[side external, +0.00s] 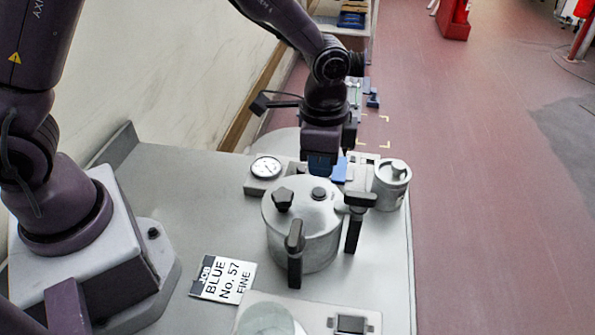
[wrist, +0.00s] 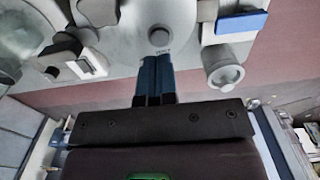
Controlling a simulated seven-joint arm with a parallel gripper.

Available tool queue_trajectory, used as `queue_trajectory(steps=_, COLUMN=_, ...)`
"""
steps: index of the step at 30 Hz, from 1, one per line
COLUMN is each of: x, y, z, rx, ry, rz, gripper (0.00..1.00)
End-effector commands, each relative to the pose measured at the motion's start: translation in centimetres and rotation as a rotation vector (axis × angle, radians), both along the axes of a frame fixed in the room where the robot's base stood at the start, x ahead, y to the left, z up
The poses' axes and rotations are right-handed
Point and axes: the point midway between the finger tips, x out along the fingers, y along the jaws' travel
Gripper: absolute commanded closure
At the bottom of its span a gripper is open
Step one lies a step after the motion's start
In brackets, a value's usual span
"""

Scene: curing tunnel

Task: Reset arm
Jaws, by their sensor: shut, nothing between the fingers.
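My gripper (side external: 322,172) is at the end of my arm, above the back part of a grey metal pot (side external: 303,238) with a lid, dark knobs and black handles. Its blue fingers are together and empty; they also show in the wrist view (wrist: 155,82). The lid (wrist: 165,15) with a round knob (wrist: 160,37) lies just beyond the fingertips there. I cannot tell the exact gap between the fingertips and the lid.
A dial gauge (side external: 266,168) and a lidded canister (side external: 391,180) stand behind the pot. A printed card (side external: 223,279) lies in front, beside a clear round vessel (side external: 268,320) and a dark-topped block (side external: 352,324). The grey bench (side external: 190,180) is bare left of the pot.

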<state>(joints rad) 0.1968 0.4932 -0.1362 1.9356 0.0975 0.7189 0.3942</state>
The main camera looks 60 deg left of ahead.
Motion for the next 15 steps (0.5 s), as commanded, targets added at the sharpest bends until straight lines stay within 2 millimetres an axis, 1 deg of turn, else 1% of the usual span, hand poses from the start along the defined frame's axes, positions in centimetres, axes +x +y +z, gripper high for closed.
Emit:
queue_trajectory(steps=3, x=0.0, y=0.0, z=0.5, rx=0.000, ry=0.000, rz=0.000, gripper=1.00)
queue_trajectory(steps=13, x=-0.1, y=0.0, z=0.5, rx=0.001, ry=0.004, rz=0.019, gripper=1.00)
queue_trajectory(steps=14, x=-0.2, y=0.1, z=0.5, rx=0.003, ry=0.010, rz=0.037, gripper=1.00)
queue_trajectory(steps=15, x=-1.0, y=0.3, z=0.1, rx=0.011, ry=0.036, rz=0.066, gripper=1.00)
